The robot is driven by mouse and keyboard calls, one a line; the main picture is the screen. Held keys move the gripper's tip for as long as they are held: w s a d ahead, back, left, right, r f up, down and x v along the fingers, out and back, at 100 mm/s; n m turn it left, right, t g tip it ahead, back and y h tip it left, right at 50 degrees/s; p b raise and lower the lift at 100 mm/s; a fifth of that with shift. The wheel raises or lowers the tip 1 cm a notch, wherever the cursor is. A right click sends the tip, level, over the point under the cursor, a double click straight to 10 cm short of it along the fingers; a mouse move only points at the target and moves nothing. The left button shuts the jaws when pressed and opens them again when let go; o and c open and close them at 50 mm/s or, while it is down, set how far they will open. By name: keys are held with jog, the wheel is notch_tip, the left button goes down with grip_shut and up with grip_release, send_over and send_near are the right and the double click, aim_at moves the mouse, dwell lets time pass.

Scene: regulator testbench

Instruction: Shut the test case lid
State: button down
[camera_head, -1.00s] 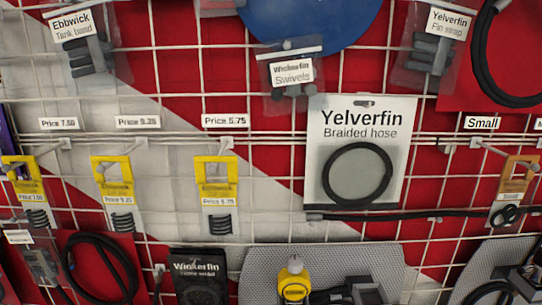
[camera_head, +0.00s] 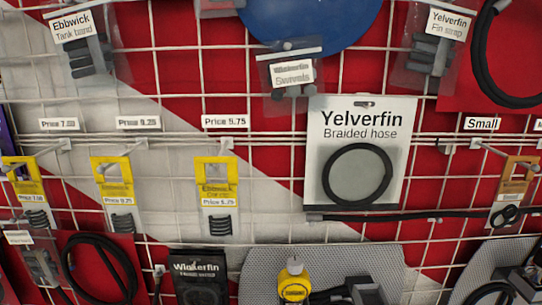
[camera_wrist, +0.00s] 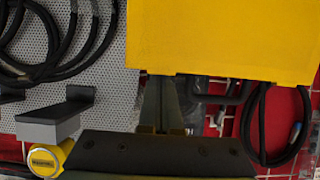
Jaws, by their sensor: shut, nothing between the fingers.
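A large flat yellow panel (camera_wrist: 225,38) fills the upper right of the wrist view; it looks like the test case lid, but only part of it shows. I cannot tell its hinge or the case body. My gripper (camera_wrist: 160,82) is shut and empty, its fingers reaching up to the panel's lower edge in the picture. I cannot tell whether they touch it. The head view shows neither the case nor my gripper.
A perforated grey board (camera_head: 250,265) with hoses stands against the red and white grid wall. A yellow bottle (camera_head: 293,283) stands before it and also shows in the wrist view (camera_wrist: 45,160). A braided hose pack (camera_head: 362,115) and several small packs hang on the grid.

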jog(key=shift+f, duration=0.2)
jog(key=shift+s, duration=0.1)
jog(key=s+f+b, duration=0.2)
jog(key=s, duration=0.6)
jog(key=s+f+b, duration=0.1)
jog(key=s+f, duration=0.2)
jog(key=s, duration=0.6)
jog(key=shift+s+d+b, duration=0.15)
jog(key=shift+s+b, duration=0.1)
jog(key=shift+b, duration=0.1)
dwell(2.6)
jog(key=shift+s+f, duration=0.1)
dwell(0.4)
jog(key=s+r+p, duration=0.3)
jog(key=r+p, duration=0.1)
jog(key=r, duration=0.2)
jog(key=shift+s+r, duration=0.2)
jog(key=shift+s, duration=0.1)
dwell(0.7)
